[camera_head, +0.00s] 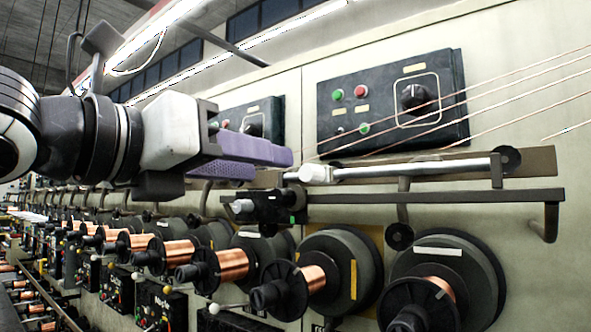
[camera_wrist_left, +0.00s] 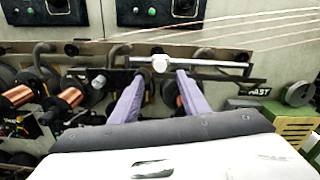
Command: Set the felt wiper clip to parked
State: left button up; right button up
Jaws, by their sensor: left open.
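My left gripper (camera_head: 271,164) comes in from the left, with two purple fingers spread apart and nothing between them. In the wrist view its fingertips (camera_wrist_left: 160,78) stand either side of a pale rounded end piece. That pale end piece (camera_head: 316,173) sits on a light rod along the rail, just beyond the fingertips in the head view. Below it is a small black clamp-like block (camera_head: 268,206) with a pale knob and a green mark. I cannot tell for sure which of these is the felt wiper clip. No contact with the fingers is evident.
A dark rail (camera_head: 430,197) runs below the rod. Large spools of copper wire (camera_head: 313,278) line the machine underneath. A black control panel (camera_head: 393,101) is on the wall above, with thin wires crossing it. A green-yellow box (camera_wrist_left: 290,129) stands at right in the wrist view.

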aim_at(305, 172)
pick_arm(q)
jog(key=p+x, duration=0.1)
jog(key=x, duration=0.8)
jog(key=shift+w+d, duration=0.1)
jog(key=shift+c, duration=0.5)
grip_shut()
